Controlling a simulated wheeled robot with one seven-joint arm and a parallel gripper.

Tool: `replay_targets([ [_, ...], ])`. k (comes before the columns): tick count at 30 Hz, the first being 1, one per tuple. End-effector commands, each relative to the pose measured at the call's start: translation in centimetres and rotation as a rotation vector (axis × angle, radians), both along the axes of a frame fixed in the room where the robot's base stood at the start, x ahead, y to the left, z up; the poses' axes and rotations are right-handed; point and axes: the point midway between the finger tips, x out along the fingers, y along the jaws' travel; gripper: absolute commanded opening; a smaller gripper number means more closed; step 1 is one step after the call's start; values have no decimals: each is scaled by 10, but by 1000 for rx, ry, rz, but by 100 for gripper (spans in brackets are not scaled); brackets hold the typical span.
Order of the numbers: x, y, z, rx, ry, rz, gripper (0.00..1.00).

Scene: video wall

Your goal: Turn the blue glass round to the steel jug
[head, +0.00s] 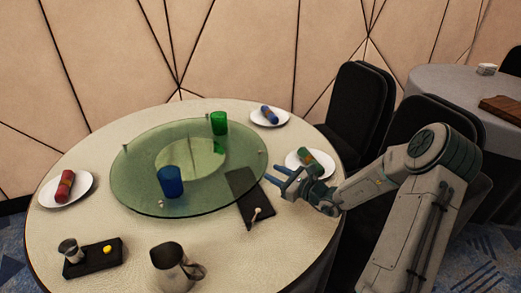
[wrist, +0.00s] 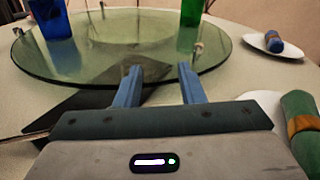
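The blue glass (head: 171,182) stands upright on the near left part of the round glass turntable (head: 128,190). It also shows at the upper left of the wrist view (wrist: 57,20). A green glass (head: 219,123) stands at the turntable's far side. The steel jug (head: 172,268) stands on the table at the near edge, below the blue glass in the head view. My gripper (head: 279,176) is open and empty, right of the turntable. In the wrist view its two blue fingers (wrist: 158,84) are apart and point towards the turntable's rim.
A dark slab (head: 241,190) lies partly beneath the turntable's right edge, with a small pale-knobbed item (head: 257,212) near it. Plates with rolled napkins stand left (head: 66,188), back right (head: 269,115) and beside my gripper (head: 312,163). A black tray (head: 93,262) holds a metal cup. Small pegs stand on the turntable's rim.

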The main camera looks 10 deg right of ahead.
Motion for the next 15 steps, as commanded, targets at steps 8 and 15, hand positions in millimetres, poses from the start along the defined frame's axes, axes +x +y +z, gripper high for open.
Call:
replay_targets([
  [8, 20, -39, -8, 146, 36, -168, 36],
  [15, 45, -25, -8, 151, 36, -172, 36],
])
